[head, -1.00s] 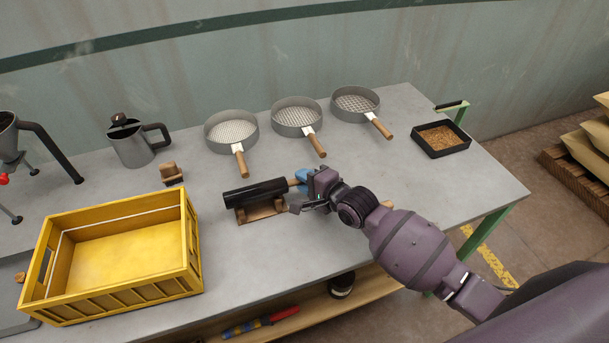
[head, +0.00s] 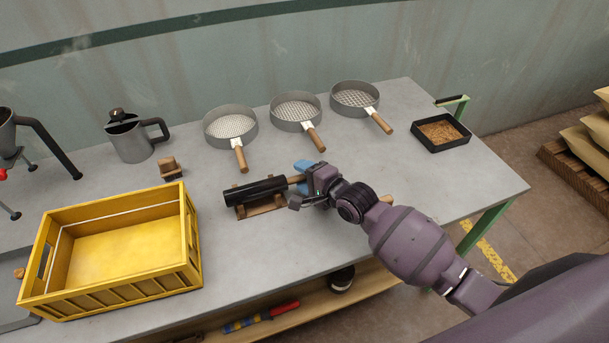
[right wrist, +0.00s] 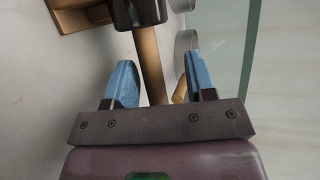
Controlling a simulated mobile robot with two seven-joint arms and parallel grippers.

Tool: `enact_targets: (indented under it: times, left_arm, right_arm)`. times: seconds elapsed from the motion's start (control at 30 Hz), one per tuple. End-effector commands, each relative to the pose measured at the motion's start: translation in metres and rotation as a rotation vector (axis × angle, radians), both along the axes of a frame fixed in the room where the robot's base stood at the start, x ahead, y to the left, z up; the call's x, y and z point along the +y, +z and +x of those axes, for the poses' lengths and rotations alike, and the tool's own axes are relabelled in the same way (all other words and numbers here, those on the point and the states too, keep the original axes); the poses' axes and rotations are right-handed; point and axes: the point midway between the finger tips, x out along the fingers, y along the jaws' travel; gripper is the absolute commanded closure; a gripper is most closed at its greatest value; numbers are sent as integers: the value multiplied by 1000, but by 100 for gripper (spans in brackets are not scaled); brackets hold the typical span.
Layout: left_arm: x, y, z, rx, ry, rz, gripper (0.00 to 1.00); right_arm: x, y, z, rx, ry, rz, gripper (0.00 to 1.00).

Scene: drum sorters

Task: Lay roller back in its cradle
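The roller is a black cylinder (head: 255,191) with a wooden handle (head: 296,180) at its right end. It lies along the small wooden cradle (head: 262,209) on the grey table and appears to rest in it. My right gripper (head: 304,181) is at the handle end, its blue fingers apart. In the right wrist view the handle (right wrist: 150,66) passes between the two fingers (right wrist: 160,85), with a clear gap to the right finger. The black roller end (right wrist: 137,12) shows at the top. My left gripper is not in view.
A yellow crate (head: 112,302) stands at left front, with a grey jug (head: 131,143) and small wooden block (head: 170,169) behind it. Several sieves (head: 230,126) line the back. A black tray of grain (head: 440,133) is at right. Table between cradle and sieves is clear.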

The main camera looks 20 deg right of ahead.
Motion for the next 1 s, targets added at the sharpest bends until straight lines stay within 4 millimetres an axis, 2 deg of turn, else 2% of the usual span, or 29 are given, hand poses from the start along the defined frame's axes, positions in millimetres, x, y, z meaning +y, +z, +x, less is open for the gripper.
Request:
enact_targets:
  times: [0.27, 0.73, 1.0]
  left_arm:
    - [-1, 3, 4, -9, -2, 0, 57]
    - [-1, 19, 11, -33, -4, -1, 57]
    - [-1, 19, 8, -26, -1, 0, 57]
  right_arm:
    - [-3, 2, -6, 0, -1, -2, 50]
    - [-34, 23, -71, 1, 0, -2, 50]
    - [-44, 29, -92, 1, -1, -1, 50]
